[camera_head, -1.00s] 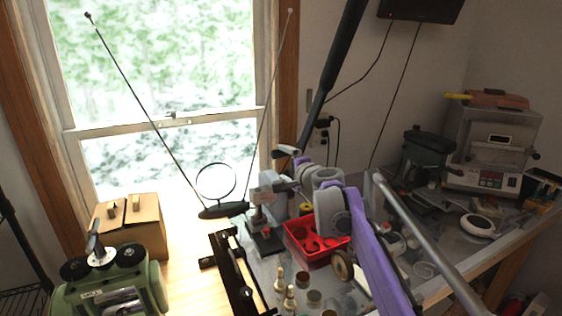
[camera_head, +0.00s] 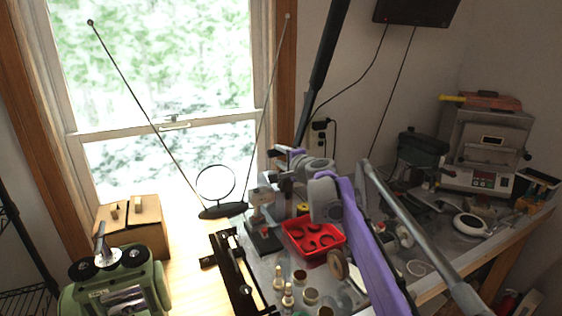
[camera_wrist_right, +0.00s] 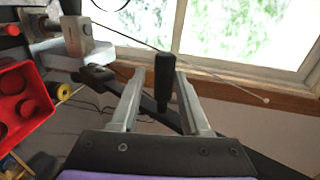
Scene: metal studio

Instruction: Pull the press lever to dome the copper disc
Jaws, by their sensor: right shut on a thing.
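The small grey press (camera_head: 262,212) stands on its dark base on the bench, left of the red tray. My right gripper (camera_head: 281,158) is beside and above the press, partly overlapping its upper part. In the right wrist view, my right gripper's two fingers (camera_wrist_right: 163,98) are on either side of a black lever handle (camera_wrist_right: 163,75) and shut on it. The handle stands nearly upright in that view. The grey press head (camera_wrist_right: 78,38) shows at the upper left there. I cannot make out the copper disc in the press. My left gripper is not in view.
The red tray (camera_head: 342,245) with round wells sits right of the press, under my arm. A round mirror (camera_head: 216,212) stands behind. A black rail frame (camera_head: 231,270) and small bottles are in front. A green machine (camera_head: 150,290) is at lower left, a kiln (camera_head: 493,150) at right.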

